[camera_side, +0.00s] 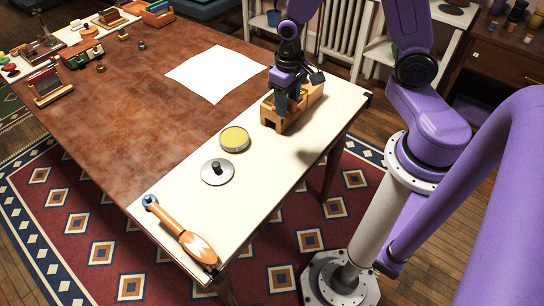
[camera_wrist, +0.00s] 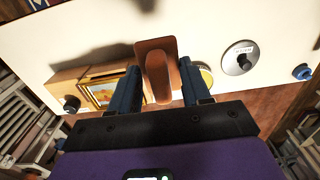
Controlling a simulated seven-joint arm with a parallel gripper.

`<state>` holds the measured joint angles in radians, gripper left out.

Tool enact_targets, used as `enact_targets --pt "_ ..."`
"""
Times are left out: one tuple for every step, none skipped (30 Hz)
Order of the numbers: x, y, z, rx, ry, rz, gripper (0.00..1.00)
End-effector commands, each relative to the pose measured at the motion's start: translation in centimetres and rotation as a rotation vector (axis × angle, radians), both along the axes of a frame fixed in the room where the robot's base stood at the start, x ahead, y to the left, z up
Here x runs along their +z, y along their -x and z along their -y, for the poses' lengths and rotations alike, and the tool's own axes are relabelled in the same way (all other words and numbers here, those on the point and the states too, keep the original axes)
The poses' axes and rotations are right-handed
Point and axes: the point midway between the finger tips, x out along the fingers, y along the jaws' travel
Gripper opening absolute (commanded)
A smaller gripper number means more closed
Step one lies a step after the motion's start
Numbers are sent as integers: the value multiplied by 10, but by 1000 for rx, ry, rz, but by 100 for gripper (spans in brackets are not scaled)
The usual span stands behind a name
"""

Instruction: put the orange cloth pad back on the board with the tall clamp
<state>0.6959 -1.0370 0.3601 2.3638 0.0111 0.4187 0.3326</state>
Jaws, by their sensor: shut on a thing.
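My gripper (camera_side: 290,104) points down at the wooden box on the white strip of the table. In the wrist view its two dark blue fingers (camera_wrist: 160,88) are shut on the raised ridge of an orange-brown piece (camera_wrist: 157,60). I cannot tell from its surface whether this piece is the orange cloth pad. In the side view the fingers and box hide most of it. Far away at the upper left, a small board with a tall upright (camera_side: 42,45) stands on the table; its details are too small to confirm a clamp.
The wooden box (camera_side: 316,92) is close beside the fingers. A round tin with yellow contents (camera_side: 234,139), a metal disc with a black knob (camera_side: 214,176) and an orange-handled tool (camera_side: 184,234) lie nearer the camera. White paper (camera_side: 213,73) lies on the open brown tabletop (camera_side: 130,115).

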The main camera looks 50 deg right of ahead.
Motion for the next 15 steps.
enact_targets --pt "-1 9 -3 4 0 -1 0" --pt "-2 13 -5 4 0 -1 0" --pt "-3 19 -8 4 0 -1 0" --pt "-4 24 -9 4 1 -1 0" --pt "-5 29 -11 4 1 -1 0" --pt "-6 36 -13 4 0 0 0" --pt "-7 41 -15 5 1 -1 0" --pt "-8 46 -16 4 1 -1 0" --pt "-9 53 -18 4 1 -1 0" --pt "-9 58 -19 3 0 0 0" --pt "-10 63 -20 4 1 -1 0" --pt "-11 71 -21 4 1 -1 0" --pt "-12 76 -22 4 1 -1 0" --pt "-12 81 -23 4 1 0 0" --pt "-13 88 -24 4 1 -1 0"
